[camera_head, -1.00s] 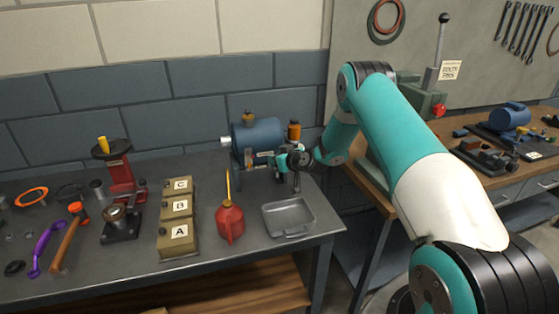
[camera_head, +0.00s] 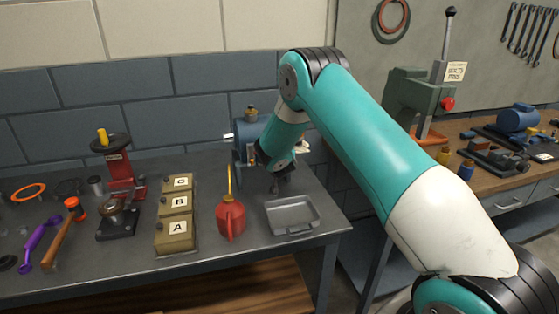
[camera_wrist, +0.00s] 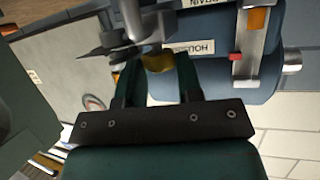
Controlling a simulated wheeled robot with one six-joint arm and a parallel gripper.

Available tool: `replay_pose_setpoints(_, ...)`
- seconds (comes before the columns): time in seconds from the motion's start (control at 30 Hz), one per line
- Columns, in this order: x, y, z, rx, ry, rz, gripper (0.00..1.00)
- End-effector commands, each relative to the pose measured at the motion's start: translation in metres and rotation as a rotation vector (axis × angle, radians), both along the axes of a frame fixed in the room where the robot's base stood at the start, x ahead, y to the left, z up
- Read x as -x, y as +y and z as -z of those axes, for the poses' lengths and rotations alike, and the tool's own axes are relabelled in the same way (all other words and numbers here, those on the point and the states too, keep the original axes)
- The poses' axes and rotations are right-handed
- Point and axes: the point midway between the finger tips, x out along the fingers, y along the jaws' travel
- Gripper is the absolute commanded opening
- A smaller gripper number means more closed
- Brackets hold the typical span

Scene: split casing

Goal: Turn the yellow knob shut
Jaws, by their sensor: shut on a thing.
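The yellow knob (camera_wrist: 158,63) shows in the wrist view between the dark fingers of my gripper (camera_wrist: 156,60), which is shut on it. The knob sits beside the blue casing (camera_wrist: 215,65), next to grey metal parts (camera_wrist: 128,38). In the head view the blue casing (camera_head: 240,153) stands at the back of the left bench, partly covered by my arm. My gripper's fingers and the knob are hidden there. How far the knob is turned cannot be told.
A metal tray (camera_head: 293,231) and a red oil can (camera_head: 231,220) stand in front of the casing. Lettered boxes (camera_head: 176,236) and a red stand (camera_head: 121,180) are to the left. A metal bracket (camera_wrist: 250,45) with a red piece runs along the casing.

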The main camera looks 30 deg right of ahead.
Motion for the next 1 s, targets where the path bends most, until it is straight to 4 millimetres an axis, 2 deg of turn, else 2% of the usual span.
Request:
replay_pose_setpoints(0.43,0.0,0.0,0.0,-0.003,0.001,0.008,0.09)
replay_pose_setpoints(0.47,0.0,0.0,0.0,-0.003,0.001,0.008,0.4)
replay_pose_setpoints(0.53,0.0,0.0,0.0,-0.003,0.001,0.008,0.56)
replay_pose_setpoints(0.57,0.0,0.0,0.0,-0.003,0.001,0.008,0.59)
replay_pose_setpoints(0.87,0.001,0.001,0.0,-0.001,0.002,0.008,0.59)
replay_pose_setpoints(1.0,0.011,0.007,-0.004,-0.001,0.002,0.007,0.59)
